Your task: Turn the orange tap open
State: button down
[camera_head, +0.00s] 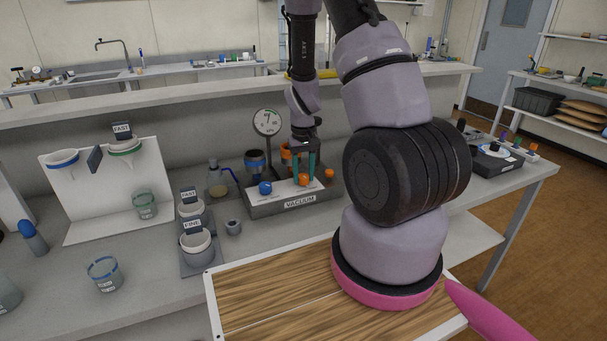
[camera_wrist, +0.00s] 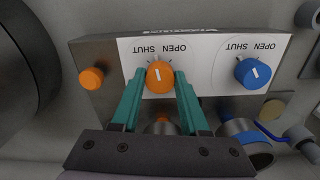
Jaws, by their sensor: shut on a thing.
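The orange tap (camera_wrist: 160,77) is a round knob with a white line on the vacuum unit's pale label plate, beside upside-down OPEN and SHUT lettering. It shows small in the head view (camera_head: 303,180). My gripper (camera_wrist: 160,82) has its two teal fingers shut on the tap, one on each side. In the head view my gripper (camera_head: 304,172) reaches down onto the tap from above. The white line points up in the wrist view, roughly between the printed ticks. I cannot tell its exact setting.
A blue tap (camera_wrist: 253,73) is beside the orange one, and another orange knob (camera_wrist: 91,78) is on the other side. A dial gauge (camera_head: 267,122) stands behind the vacuum unit (camera_head: 270,207). A funnel with a blue band (camera_head: 255,162) stands close behind. Labelled cups (camera_head: 197,247) are to the left.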

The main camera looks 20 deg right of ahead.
aim_at(303, 176)
jog(key=m, duration=0.5)
jog(key=shift+w+m, duration=0.1)
jog(key=shift+m, duration=0.2)
jog(key=m, duration=0.5)
jog(key=shift+m, duration=0.3)
jog(key=shift+c, duration=2)
grip_release()
jog(key=shift+a, duration=0.1)
jog(key=shift+r, duration=0.1)
notch_tip(303, 176, up, 11)
jog(key=shift+f, duration=0.2)
jog(key=shift+r, duration=0.1)
